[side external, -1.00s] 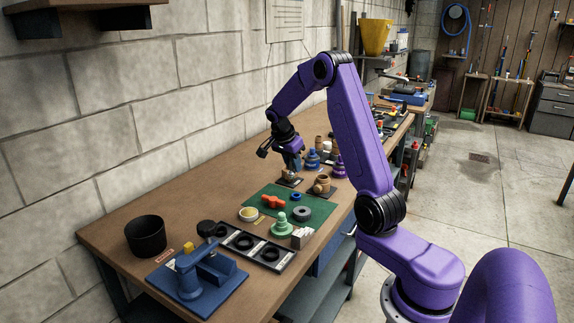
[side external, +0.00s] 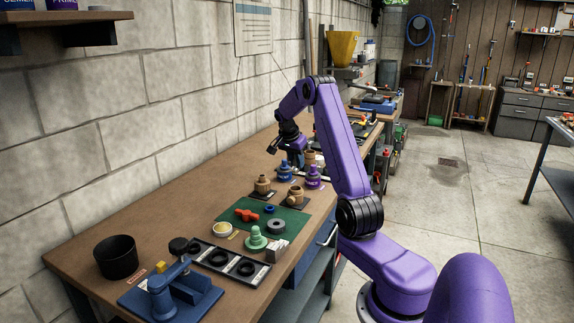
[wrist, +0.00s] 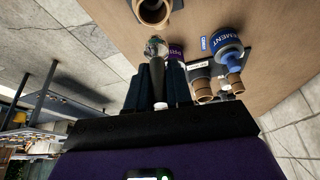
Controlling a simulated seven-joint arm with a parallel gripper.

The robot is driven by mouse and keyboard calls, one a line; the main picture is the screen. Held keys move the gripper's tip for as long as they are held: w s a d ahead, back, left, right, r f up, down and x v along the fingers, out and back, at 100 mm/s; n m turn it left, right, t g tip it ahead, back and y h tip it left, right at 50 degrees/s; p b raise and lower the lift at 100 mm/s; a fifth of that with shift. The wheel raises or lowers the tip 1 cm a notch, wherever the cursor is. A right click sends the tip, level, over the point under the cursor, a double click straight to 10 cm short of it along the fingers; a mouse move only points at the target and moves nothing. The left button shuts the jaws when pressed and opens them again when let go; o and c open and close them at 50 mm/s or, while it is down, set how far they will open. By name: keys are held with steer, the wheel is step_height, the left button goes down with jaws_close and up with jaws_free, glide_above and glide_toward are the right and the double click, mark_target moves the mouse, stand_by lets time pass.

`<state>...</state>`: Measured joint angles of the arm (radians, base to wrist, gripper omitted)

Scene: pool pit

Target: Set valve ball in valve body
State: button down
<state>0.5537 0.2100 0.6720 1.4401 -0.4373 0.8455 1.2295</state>
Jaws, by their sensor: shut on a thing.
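My gripper (wrist: 155,78) is shut on a shiny silver ball (wrist: 155,46), which sits at the fingertips in the wrist view. A tan, open-mouthed fitting (wrist: 152,12), which looks like the valve body, is just beyond the ball, apart from it as far as I can tell. In the side external view my gripper (side external: 292,152) hangs above the bench behind two tan fittings, one upright (side external: 262,184) and one lying open-ended (side external: 295,195), each on a dark pad. The ball cannot be made out there. I cannot tell which fitting is the valve body in that view.
Blue (side external: 285,172) and purple (side external: 313,177) bottles stand close to my gripper. A green mat (side external: 290,216) holds a red-orange handle (side external: 246,215) and rings. A black tray (side external: 213,268), blue vise-like tool (side external: 170,290) and black cup (side external: 117,256) are nearer.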

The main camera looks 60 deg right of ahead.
mark_target(295, 173)
steer(key=shift+d+f, duration=0.1)
steer(key=shift+f, duration=2.25)
steer(key=shift+f, duration=1.55)
stand_by(0.5)
steer(key=c, duration=0.5)
jaws_free()
steer(key=shift+c, duration=0.2)
steer(key=shift+r, duration=0.15)
steer(key=shift+r, duration=3.95)
